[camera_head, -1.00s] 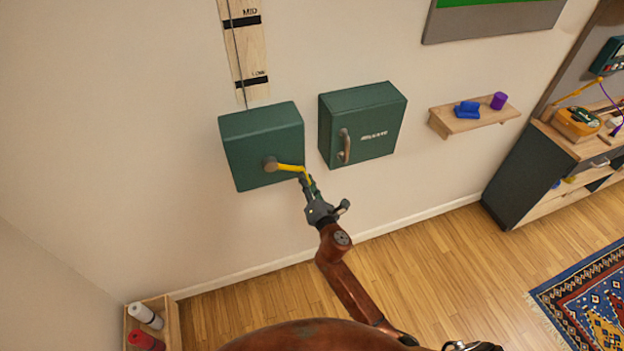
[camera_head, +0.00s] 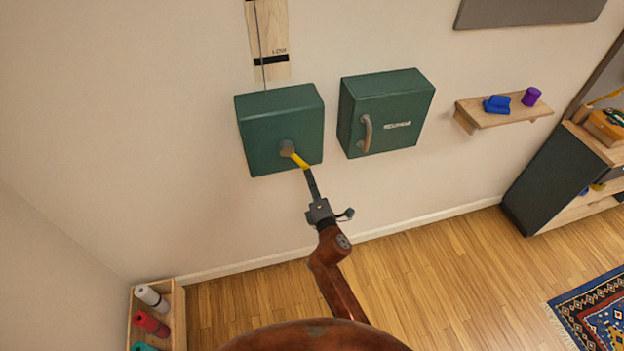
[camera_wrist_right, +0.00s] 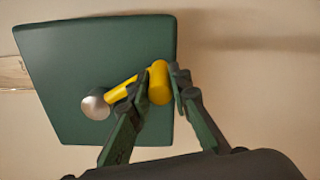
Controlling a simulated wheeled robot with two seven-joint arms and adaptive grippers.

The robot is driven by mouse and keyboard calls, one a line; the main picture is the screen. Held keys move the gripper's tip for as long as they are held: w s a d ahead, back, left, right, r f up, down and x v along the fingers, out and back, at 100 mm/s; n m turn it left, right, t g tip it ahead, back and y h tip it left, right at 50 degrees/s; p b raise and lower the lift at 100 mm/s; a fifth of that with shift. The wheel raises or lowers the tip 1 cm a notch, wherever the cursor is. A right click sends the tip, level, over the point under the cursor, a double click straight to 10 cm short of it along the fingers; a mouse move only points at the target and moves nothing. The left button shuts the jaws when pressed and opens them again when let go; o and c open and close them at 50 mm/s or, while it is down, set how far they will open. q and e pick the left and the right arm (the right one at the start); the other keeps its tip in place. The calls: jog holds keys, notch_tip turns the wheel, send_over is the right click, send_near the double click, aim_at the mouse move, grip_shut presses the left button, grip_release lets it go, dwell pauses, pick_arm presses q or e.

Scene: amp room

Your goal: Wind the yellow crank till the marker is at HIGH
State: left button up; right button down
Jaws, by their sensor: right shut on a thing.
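The yellow crank (camera_head: 298,159) sits on the front of a green box (camera_head: 255,145) on the wall. Its arm points down and right from a round metal hub (camera_head: 287,148). My right gripper (camera_head: 309,178) is shut on the crank's handle. In the right wrist view the yellow handle (camera_wrist_right: 159,84) is between the two fingers (camera_wrist_right: 157,96), with the hub (camera_wrist_right: 95,104) to the left. The board's upper part is out of frame, and I see no marker or HIGH label. My left gripper is out of view.
A second green box (camera_head: 385,112) with a handle hangs to the right. A wooden shelf (camera_head: 505,110) holds a blue object (camera_head: 497,104) and a purple cylinder (camera_head: 531,97). A wooden rack (camera_head: 178,315) with rolls stands at lower left. The floor below the boxes is clear.

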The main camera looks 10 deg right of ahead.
jog(key=shift+f, duration=0.3)
jog(key=c, duration=2)
grip_release()
jog(key=shift+a, duration=0.1)
jog(key=shift+o, duration=1.2)
jog(key=shift+r, duration=0.2)
jog(key=shift+s, duration=0.1)
jog(key=s+d, duration=0.1)
jog(key=s, duration=1)
jog(key=shift+s, duration=0.4)
